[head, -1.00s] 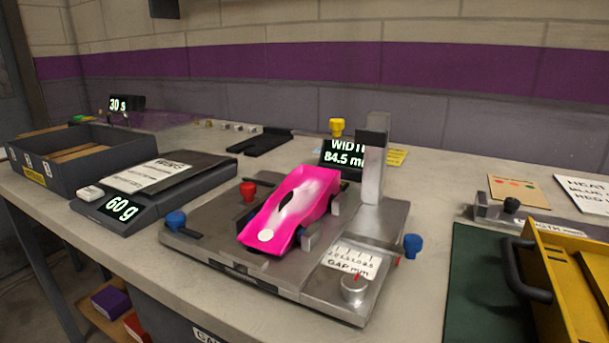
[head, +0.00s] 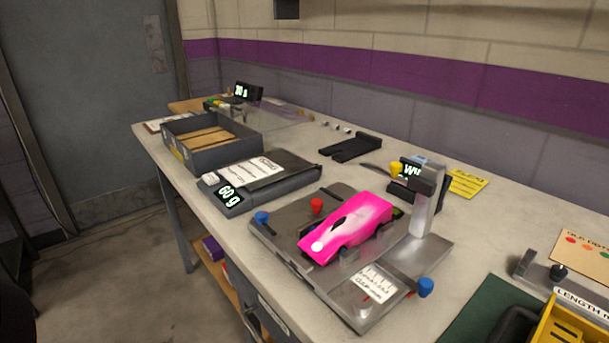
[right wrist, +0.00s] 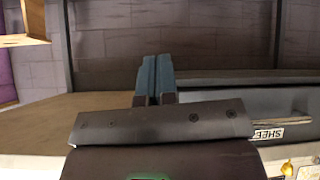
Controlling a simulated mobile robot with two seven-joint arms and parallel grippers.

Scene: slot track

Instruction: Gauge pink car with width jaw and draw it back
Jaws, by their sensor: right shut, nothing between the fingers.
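The pink car (head: 347,228) sits on the metal width gauge (head: 432,248), its nose toward the front left. The width jaw (head: 376,245) is a low metal piece at the car's near right side; I cannot tell whether it touches. A red knob (head: 317,206) stands on the car's left, and blue knobs (head: 425,288) sit at the gauge's corners. The gauge's post partly hides the width display (head: 411,171). My right gripper (right wrist: 155,75) shows in the right wrist view with its blue fingers together and empty, away from the car. My left gripper is not in view.
A scale (head: 228,195) reading 60 g and a dark tray (head: 215,156) stand left of the gauge. A black fixture (head: 350,149) lies behind. A yellow bin (head: 580,325) and green mat (head: 490,318) are at front right. Open floor (head: 110,290) lies left of the bench.

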